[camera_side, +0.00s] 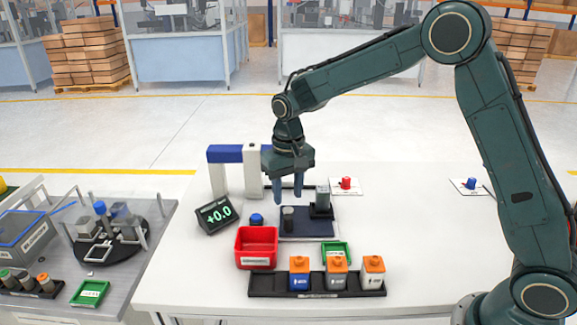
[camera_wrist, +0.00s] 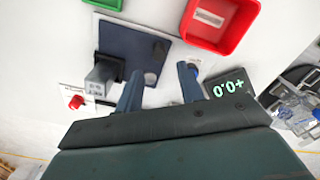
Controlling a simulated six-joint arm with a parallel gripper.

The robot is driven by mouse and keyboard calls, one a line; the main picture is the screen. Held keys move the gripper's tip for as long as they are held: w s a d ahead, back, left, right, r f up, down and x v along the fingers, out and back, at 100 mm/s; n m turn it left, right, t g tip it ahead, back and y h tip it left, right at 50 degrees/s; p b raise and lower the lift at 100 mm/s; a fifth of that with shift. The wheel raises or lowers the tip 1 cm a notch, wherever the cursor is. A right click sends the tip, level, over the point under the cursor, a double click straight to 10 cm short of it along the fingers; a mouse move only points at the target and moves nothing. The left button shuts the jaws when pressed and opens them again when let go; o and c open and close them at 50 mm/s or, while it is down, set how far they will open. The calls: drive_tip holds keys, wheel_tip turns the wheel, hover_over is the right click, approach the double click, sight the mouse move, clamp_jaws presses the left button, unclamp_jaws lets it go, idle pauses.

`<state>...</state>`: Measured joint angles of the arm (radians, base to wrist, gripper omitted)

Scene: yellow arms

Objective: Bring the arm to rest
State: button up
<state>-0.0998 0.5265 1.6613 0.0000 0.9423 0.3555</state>
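My gripper (camera_side: 288,198) hangs pointing down over the white table (camera_side: 180,275), above the back of the dark blue plate (camera_side: 315,228). Its two blue fingers are apart with nothing between them. In the wrist view the fingers of my gripper (camera_wrist: 160,80) are also spread and empty. A small dark grey cylinder (camera_side: 288,219) stands on the plate in front of the fingers. A grey block fixture (camera_side: 322,200) stands at the plate's right side. My arm is raised and bent, reaching in from the right.
A blue-and-white frame (camera_side: 251,172) stands close left of my gripper. A display (camera_side: 216,215) reads +0.0. A red bin (camera_side: 257,246), a green tray (camera_side: 337,252) and a black rack (camera_side: 270,285) with orange-topped containers are in front. The table's right side is mostly clear.

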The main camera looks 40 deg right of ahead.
drive_tip(key=s+d+r+n+t, duration=0.1)
drive_tip(key=s+d+r+t, duration=0.2)
drive_tip(key=s+r, duration=1)
drive_tip(key=s+d+n+t, duration=0.1)
drive_tip(key=s+n+t, duration=0.1)
drive_tip(key=s, duration=1.5)
drive_tip(key=shift+s+d+r, duration=0.2)
drive_tip(key=shift+d+r, duration=0.2)
drive_tip(key=shift+r, duration=0.05)
